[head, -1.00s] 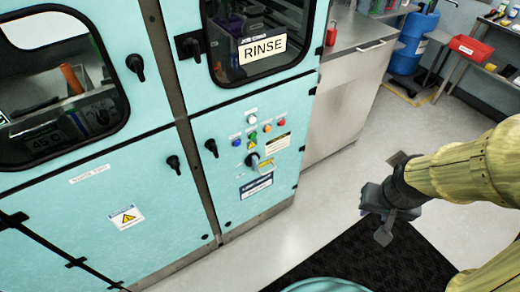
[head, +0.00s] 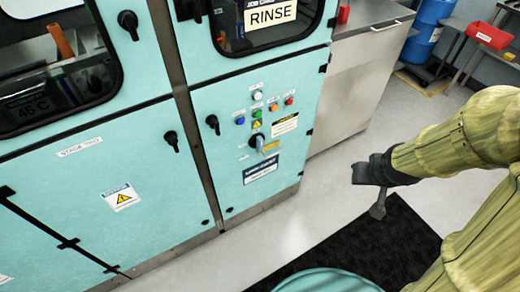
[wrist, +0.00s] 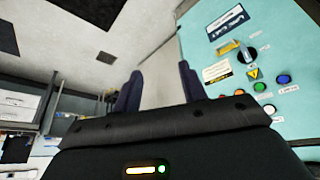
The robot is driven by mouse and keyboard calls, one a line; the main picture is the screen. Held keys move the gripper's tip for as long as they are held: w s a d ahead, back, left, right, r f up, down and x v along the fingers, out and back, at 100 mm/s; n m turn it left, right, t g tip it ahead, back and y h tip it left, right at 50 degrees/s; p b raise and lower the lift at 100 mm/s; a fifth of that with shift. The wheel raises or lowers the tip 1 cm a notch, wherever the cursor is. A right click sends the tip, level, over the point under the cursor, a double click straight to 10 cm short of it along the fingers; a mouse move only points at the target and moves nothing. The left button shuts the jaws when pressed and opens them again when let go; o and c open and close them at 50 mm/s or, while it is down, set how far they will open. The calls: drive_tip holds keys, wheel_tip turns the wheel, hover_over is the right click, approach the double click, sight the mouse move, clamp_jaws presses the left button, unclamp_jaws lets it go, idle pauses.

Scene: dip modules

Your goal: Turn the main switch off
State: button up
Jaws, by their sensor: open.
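The main switch (head: 262,144) is a rotary knob with a dark round base and a grey handle, low on the control panel of the teal cabinet (head: 228,95). A yellow label lies beside it. In the wrist view the switch (wrist: 246,55) shows upside down at the upper right. My gripper (head: 378,205) is to the right of the panel in the head view, apart from the cabinet. In the wrist view my gripper (wrist: 160,88) has its two dark fingers spread, with nothing between them.
Several coloured buttons (head: 257,113) sit above the switch. Black door latches (head: 213,124) stick out from the cabinet doors. A steel counter (head: 350,85) adjoins the cabinet at the right. A black mat (head: 370,245) lies on the floor, and the floor before the panel is clear.

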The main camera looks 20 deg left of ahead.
sight(262, 142)
drive_tip(key=w+a+f+n+t+y+b, duration=0.2)
drive_tip(key=w+a+f+y+b, duration=0.1)
drive_tip(key=a+f+b, duration=0.4)
drive_tip(key=w+a+f+n+t+y+b, duration=0.2)
drive_tip(key=w+a+f+y+b, duration=0.2)
drive_tip(key=a+f+b, duration=0.4)
drive_tip(key=w+a+f+n+t+y+b, duration=0.2)
drive_tip(key=a+f+y+b, duration=0.4)
drive_tip(key=b, duration=0.5)
drive_tip(key=shift+w+a+f+n+b, duration=0.35)
drive_tip(key=shift+w+a+f+n, duration=0.25)
drive_tip(key=shift+w+a, duration=0.25)
drive_tip(key=shift+t, duration=0.3)
drive_tip(key=b+x, duration=0.2)
drive_tip(key=x, duration=1.5)
drive_tip(key=shift+w+a+f+b, duration=0.1)
drive_tip(key=shift+a+b, duration=0.15)
drive_tip(key=shift+b, duration=0.1)
clamp_jaws()
